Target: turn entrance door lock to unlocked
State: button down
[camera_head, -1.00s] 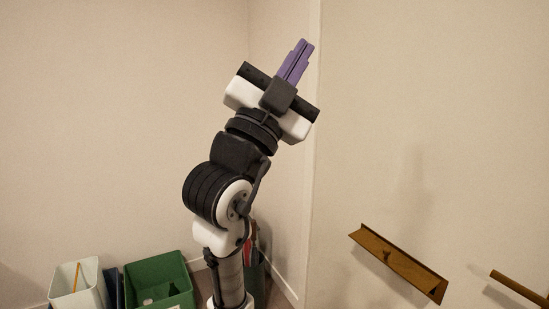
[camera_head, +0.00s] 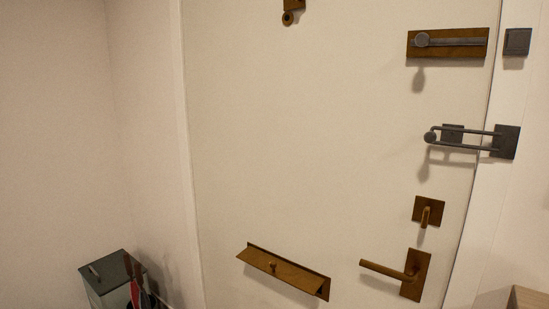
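The entrance door (camera_head: 320,150) is pale and fills most of the head view; it looks shut. A small brass lock plate with a thumb-turn (camera_head: 428,211) is on its right side, the turn pointing roughly downward. A brass lever handle (camera_head: 398,273) is just below it. Above the lock, a grey swing-bar guard (camera_head: 468,140) reaches from the door to the frame. Higher up is a brass plate with a grey sliding bolt (camera_head: 448,42). I cannot tell which of these are locked. My gripper is not in view.
A brass letter flap (camera_head: 284,270) is low on the door, and a small brass fitting (camera_head: 290,14) is at the top. A grey catch (camera_head: 517,41) is on the frame. A dark-lidded bin (camera_head: 108,280) stands lower left. A wooden edge (camera_head: 528,298) shows lower right.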

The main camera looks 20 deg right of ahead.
aim_at(427, 212)
jog(key=z, duration=1.5)
